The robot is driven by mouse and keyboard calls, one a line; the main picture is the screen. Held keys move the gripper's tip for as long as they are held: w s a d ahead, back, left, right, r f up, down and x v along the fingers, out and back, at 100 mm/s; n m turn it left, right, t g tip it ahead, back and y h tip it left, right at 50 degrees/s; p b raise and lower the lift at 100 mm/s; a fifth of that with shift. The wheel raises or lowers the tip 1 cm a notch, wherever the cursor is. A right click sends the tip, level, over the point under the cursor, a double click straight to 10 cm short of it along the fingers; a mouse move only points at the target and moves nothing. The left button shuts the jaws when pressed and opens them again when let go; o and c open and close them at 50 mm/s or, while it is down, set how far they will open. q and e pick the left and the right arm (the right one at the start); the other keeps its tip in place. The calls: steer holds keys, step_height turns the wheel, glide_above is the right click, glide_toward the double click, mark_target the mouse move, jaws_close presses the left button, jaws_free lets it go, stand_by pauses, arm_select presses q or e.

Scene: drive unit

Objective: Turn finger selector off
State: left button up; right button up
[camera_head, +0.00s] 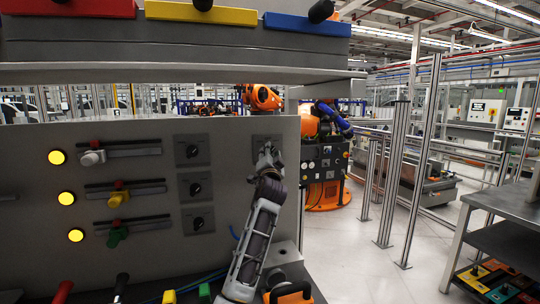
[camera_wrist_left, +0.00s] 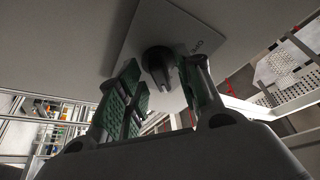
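The finger selector is a black rotary knob (camera_wrist_left: 160,62) on a square grey plate (camera_wrist_left: 133,50) in the left wrist view. In the head view the left gripper (camera_head: 268,155) is up against the right end of the grey panel (camera_head: 235,215) and covers the knob; only the edge of the plate (camera_head: 260,138) shows. My right gripper is in neither view.
Left of my gripper, the panel carries three similar knobs (camera_head: 195,188) in a column, three sliders (camera_head: 120,148) and yellow lamps (camera_head: 66,198). A shelf (camera_head: 180,72) overhangs the panel. Open floor (camera_head: 345,250) and metal posts (camera_head: 425,160) lie to the right.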

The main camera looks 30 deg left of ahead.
arm_select(q)
jaws_close()
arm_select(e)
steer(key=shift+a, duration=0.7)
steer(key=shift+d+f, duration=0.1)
